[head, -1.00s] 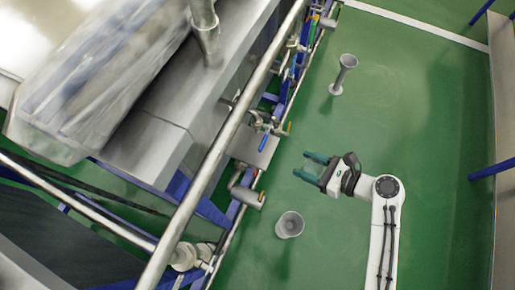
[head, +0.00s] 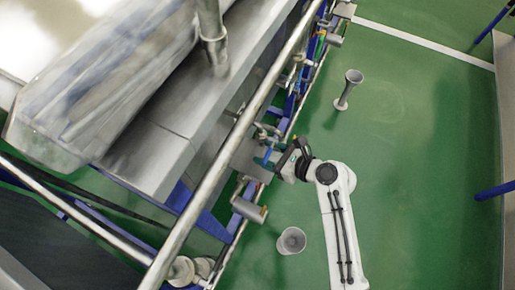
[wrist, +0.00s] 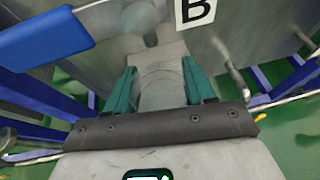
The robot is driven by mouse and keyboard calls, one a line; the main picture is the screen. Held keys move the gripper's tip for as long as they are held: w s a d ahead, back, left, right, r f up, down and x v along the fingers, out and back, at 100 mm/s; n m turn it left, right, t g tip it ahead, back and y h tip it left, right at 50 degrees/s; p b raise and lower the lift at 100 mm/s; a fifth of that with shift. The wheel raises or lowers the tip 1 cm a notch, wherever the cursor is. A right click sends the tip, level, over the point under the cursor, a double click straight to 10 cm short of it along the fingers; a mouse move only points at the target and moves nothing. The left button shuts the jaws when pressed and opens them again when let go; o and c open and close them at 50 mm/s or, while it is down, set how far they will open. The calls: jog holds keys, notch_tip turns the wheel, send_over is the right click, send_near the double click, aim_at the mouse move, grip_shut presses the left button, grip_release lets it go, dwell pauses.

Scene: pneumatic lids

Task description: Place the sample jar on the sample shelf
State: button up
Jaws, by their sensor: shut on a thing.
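My gripper (head: 270,155) reaches left to the grey sample shelf (head: 247,158), a small flat plate beside the machine's rail. In the wrist view, its two teal fingers (wrist: 159,68) are shut on a clear, faint sample jar (wrist: 161,92). The jar's curved outline shows between the fingers, with the shelf's grey plate (wrist: 172,52) behind it. In the head view the jar is too small and covered to make out. I cannot tell whether it touches the shelf.
A blue lever handle (wrist: 45,40) and a panel with a "B" label (wrist: 195,10) are close to my gripper. A metal rail (head: 215,150) runs along the machine. Two grey funnel-shaped stands (head: 291,240) (head: 349,88) stand on the open green floor.

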jog(key=x, duration=0.3)
jog(key=shift+w+a+b, duration=0.2)
jog(key=shift+a+b, duration=0.15)
jog(key=shift+b, duration=0.05)
jog(key=shift+f, duration=0.15)
jog(key=shift+f, duration=0.1)
jog(key=o, duration=1.3)
